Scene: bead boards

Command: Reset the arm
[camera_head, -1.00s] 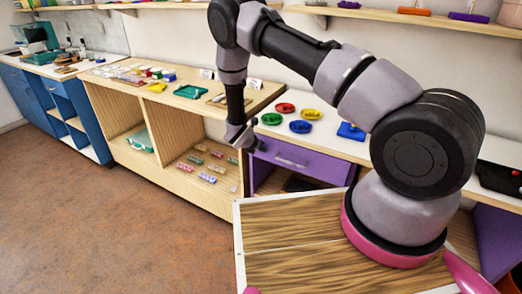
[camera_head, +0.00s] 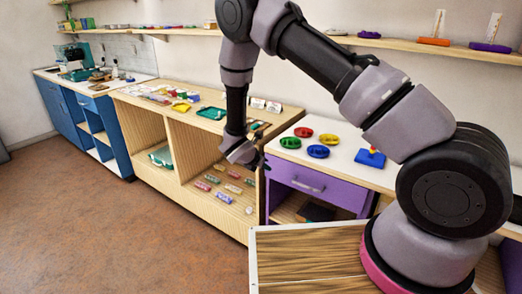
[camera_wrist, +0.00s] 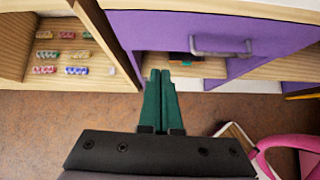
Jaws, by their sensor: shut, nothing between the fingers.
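My gripper (camera_head: 243,155) hangs at the end of my raised arm, in front of the wooden shelf unit and left of the purple drawer cabinet. In the wrist view, its two green fingers (camera_wrist: 161,80) are pressed together with nothing between them. They point toward the purple cabinet (camera_wrist: 175,33) and its grey drawer handle (camera_wrist: 218,50). The fingertips look apart from the cabinet.
The purple cabinet (camera_head: 315,185) carries red, yellow, green and blue dishes on its white top. The wooden shelf unit (camera_head: 205,222) holds several small coloured pieces on its lower shelf (camera_head: 225,172). Open brown floor (camera_head: 100,220) lies to the left.

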